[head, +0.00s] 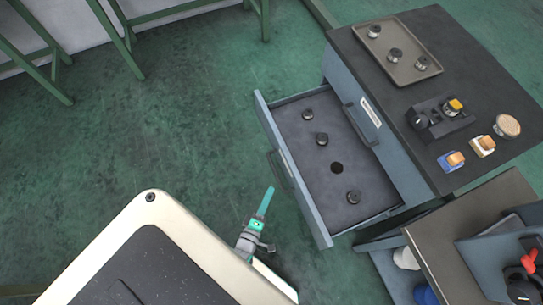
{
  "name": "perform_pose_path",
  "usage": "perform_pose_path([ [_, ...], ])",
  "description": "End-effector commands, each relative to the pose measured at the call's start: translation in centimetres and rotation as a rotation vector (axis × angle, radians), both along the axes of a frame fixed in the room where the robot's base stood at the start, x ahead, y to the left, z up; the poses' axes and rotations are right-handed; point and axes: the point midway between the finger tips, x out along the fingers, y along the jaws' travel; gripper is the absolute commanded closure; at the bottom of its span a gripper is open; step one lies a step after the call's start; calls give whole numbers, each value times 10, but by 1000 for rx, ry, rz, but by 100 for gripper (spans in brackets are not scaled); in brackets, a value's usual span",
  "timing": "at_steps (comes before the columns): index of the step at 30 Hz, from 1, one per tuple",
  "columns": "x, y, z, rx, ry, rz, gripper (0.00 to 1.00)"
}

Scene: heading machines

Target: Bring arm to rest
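My gripper (265,202) is low in the middle of the head view, beyond the edge of my own base. Its teal fingers point up the picture, over the green floor and left of the open drawer. The fingers overlap into one narrow strip, so I cannot tell if they are open or shut. No object shows at the fingertips. Most of my arm is hidden behind my body.
The cabinet drawer (313,170) stands pulled out, holding 3 dark round pieces beside an empty hole. On the cabinet top (437,70) are a tray (397,69), a black fixture (440,117) and small blocks. A second table (440,243) stands lower right.

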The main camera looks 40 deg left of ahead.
Motion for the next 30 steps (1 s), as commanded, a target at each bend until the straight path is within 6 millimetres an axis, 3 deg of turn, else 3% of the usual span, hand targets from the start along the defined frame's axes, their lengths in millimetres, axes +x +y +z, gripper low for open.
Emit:
perform_pose_path([
  [23,-9,-5,4,16,6,-9,80],
  [26,-16,-18,16,95,32,-50,80],
  [30,-38,-57,54,331,105,-165,80],
])
